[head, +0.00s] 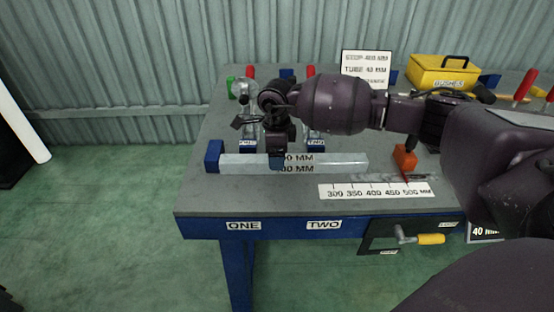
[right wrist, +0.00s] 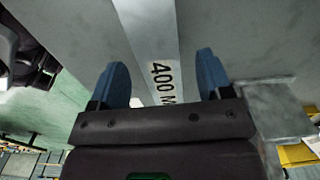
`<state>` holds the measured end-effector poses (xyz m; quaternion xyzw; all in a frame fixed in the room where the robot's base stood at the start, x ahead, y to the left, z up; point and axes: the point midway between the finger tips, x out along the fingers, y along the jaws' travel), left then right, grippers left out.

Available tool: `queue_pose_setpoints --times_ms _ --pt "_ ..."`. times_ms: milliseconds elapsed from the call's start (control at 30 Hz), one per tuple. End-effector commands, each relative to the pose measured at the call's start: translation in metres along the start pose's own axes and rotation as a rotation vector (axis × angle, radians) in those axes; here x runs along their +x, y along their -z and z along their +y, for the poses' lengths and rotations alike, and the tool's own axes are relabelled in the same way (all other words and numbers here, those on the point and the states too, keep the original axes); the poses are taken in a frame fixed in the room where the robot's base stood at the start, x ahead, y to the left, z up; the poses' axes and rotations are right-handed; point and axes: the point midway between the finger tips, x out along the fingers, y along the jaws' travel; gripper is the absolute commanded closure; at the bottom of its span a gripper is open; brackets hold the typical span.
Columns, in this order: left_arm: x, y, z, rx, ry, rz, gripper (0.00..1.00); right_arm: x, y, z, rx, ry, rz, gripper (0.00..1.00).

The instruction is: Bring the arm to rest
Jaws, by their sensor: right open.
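My right arm reaches in from the right in the head view, across the workbench (head: 250,190). My right gripper (head: 277,160) points down at a pale square tube (head: 340,164) marked 400 MM. In the right wrist view the blue fingers of the gripper (right wrist: 162,70) are apart, with the tube (right wrist: 150,30) showing between them. A gap shows on each side of the tube; I cannot tell how far above it the fingertips are. The tube lies along the bench, its left end by a blue block (head: 213,156). My left gripper is out of view.
Two clamps with red handles (head: 310,71) stand behind the tube, partly hidden by my arm. A ruler plate (head: 375,191) and an orange block (head: 405,158) lie to the right. A yellow box (head: 440,70) and a sign (head: 365,68) are at the back. A yellow-handled crank (head: 430,239) juts from the front.

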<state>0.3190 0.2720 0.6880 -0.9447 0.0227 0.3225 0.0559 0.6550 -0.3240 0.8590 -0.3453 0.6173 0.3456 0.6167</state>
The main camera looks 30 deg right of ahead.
Motion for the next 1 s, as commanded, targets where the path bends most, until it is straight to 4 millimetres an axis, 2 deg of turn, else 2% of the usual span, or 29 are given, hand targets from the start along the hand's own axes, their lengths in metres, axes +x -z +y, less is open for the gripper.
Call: queue_pose_setpoints --times_ms 33,200,333,500,733,833,933,1000 --pt "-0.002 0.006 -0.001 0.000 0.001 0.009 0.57 -0.016 -0.001 -0.001 -0.001 0.007 -0.005 0.28" --pt "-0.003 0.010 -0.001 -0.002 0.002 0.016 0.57 -0.047 0.000 -0.001 0.000 0.006 -0.004 0.28" --pt "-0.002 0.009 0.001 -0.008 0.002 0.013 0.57 -0.065 -0.001 0.000 -0.001 0.005 -0.004 0.28" --pt "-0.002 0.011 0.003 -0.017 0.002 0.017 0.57 -0.077 0.000 0.000 0.000 0.002 -0.001 0.28" --pt "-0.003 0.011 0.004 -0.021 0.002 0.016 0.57 -0.079 -0.001 0.000 0.000 0.000 -0.002 0.28" --pt "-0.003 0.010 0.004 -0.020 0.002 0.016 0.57 -0.073 -0.006 0.007 -0.005 -0.018 -0.029 0.28" --pt "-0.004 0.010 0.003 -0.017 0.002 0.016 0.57 -0.057 -0.024 0.027 -0.013 -0.073 -0.121 0.28" --pt "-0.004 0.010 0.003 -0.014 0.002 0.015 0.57 -0.042 -0.044 0.052 -0.014 -0.141 -0.230 0.28"
